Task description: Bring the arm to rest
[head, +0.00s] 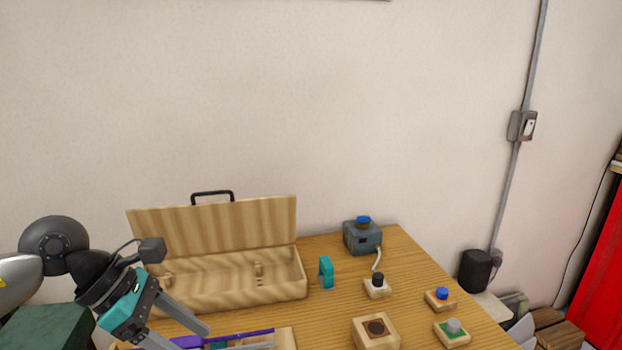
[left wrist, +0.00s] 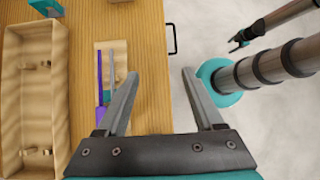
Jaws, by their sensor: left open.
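My left gripper (head: 192,338) comes in from the left in the head view, low over the front left of the table. In the left wrist view, its two grey fingers (left wrist: 160,75) are spread apart with nothing between them. The purple rod (head: 222,339) and a grey rod lie on a pale wooden tray (head: 287,339), partly hidden by the gripper. The left wrist view shows the purple rod (left wrist: 99,85) and the grey rod (left wrist: 112,75) left of the fingers. A dark arm end (left wrist: 240,40), seemingly my right gripper, shows small there; its jaws are unclear.
An open wooden case (head: 235,290) stands behind the tray. To its right are a teal block (head: 326,272), a grey box with a blue button (head: 362,238) and several wooden blocks with knobs. A black handle (left wrist: 173,38) juts from the table edge, with bare floor beyond.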

